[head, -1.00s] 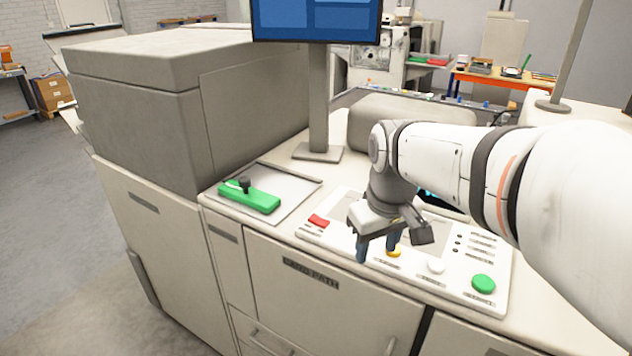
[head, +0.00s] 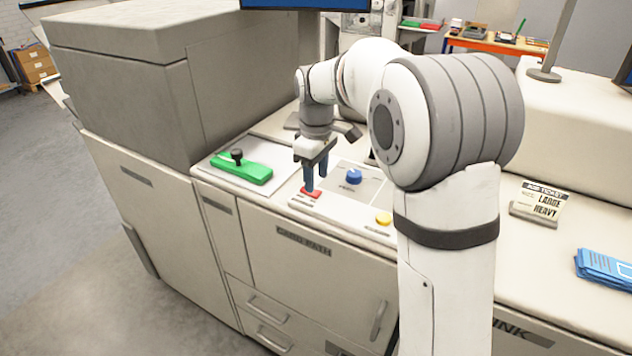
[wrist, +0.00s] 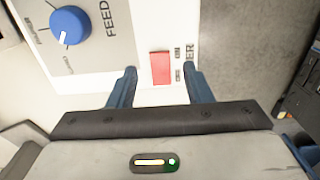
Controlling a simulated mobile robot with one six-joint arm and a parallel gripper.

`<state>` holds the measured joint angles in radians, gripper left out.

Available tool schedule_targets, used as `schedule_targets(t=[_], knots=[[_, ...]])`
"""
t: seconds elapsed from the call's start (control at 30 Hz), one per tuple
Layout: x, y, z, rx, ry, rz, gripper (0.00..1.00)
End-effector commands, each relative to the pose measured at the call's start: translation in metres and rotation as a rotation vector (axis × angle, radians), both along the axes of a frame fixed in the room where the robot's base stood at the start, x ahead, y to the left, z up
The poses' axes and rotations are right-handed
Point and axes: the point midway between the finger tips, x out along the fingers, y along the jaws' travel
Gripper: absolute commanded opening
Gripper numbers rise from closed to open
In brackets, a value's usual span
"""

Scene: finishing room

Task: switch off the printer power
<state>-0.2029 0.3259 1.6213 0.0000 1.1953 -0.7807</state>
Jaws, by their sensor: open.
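The control panel (head: 365,210) is a white plate on the printer's counter. At its left end is a red rocker switch (head: 311,193), which also shows as a red rectangle in the wrist view (wrist: 161,68). Lettering ending in "ER" stands beside it there. My gripper (head: 316,188) points down at the red switch. In the wrist view my gripper (wrist: 160,78) is open and empty, with one blue finger on either side of the switch. I cannot tell whether the fingers touch the panel. The switch's on or off position is not clear.
A blue knob (head: 354,176) and a yellow button (head: 383,218) sit further right on the panel. A green handle (head: 241,169) lies on a plate to the left. A job ticket (head: 540,201) and blue packets (head: 604,266) lie on the right counter.

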Motion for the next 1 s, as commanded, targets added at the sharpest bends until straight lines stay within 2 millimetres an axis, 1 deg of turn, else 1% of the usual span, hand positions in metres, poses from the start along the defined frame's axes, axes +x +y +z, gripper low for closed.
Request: schedule_targets(t=[0.1,0.2,0.33,0.53,1.0], knots=[[0.0,0.0,-0.016,0.0,0.001,0.0,0.45],[0.0,0.0,-0.024,0.0,0.001,0.0,0.45],[0.0,0.0,-0.028,0.0,0.0,0.0,0.45],[0.0,0.001,-0.029,0.0,-0.001,0.0,0.45],[0.0,0.001,-0.028,0.0,-0.001,0.001,0.07]])
